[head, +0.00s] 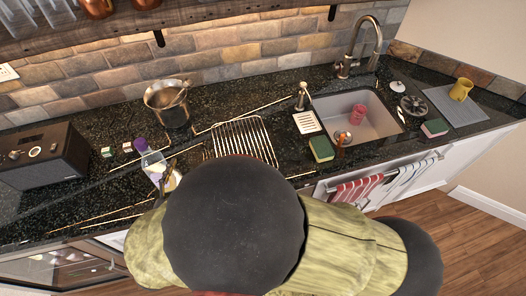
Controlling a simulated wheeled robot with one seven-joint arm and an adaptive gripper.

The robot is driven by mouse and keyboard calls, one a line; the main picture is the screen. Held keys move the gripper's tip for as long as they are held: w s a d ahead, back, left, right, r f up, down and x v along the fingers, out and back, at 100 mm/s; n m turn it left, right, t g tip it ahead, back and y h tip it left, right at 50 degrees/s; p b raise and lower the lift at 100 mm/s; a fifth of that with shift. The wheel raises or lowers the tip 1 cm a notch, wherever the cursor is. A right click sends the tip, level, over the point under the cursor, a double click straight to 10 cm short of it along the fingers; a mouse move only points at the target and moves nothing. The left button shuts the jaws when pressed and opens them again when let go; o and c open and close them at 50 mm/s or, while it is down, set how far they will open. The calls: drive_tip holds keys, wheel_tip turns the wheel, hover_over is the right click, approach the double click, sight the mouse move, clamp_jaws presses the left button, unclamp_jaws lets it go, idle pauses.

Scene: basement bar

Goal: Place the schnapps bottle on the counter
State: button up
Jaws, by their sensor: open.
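A clear bottle with a purple cap (152,160), likely the schnapps bottle, is at the left front part of the dark speckled counter (105,205). Its cap points toward the back left, and its lower end is partly covered by my gripper. I cannot tell from this view whether it stands fully on the counter. My gripper (167,177) is right at the bottle, with dark fingers beside its lower body; it is open. My arm hides most of the gripper and the counter's front middle.
A dark radio (42,155) stands left of the bottle and a metal pot (168,103) behind it. A wire rack (243,139) lies to the right. Farther right are a green sponge (321,148), the sink (375,118) with a pink cup, and a yellow mug (461,89).

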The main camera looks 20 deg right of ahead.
drive_tip(key=s+d+r+m+g+h, duration=0.1)
drive_tip(key=s+d+r+m+g, duration=0.15)
drive_tip(key=d+m+g, duration=0.6)
drive_tip(key=s+d+r+m+g, duration=0.25)
drive_tip(key=d+m, duration=0.35)
drive_tip(key=d, duration=0.8)
drive_tip(key=s+d+r+m+t+y, duration=0.1)
drive_tip(key=s+r+m+t+y, duration=0.1)
drive_tip(key=s+r+m+y, duration=0.6)
drive_tip(key=m, duration=0.6)
drive_tip(key=shift+d+r, duration=0.15)
drive_tip(key=shift+d, duration=0.15)
drive_tip(key=shift+c, duration=0.7)
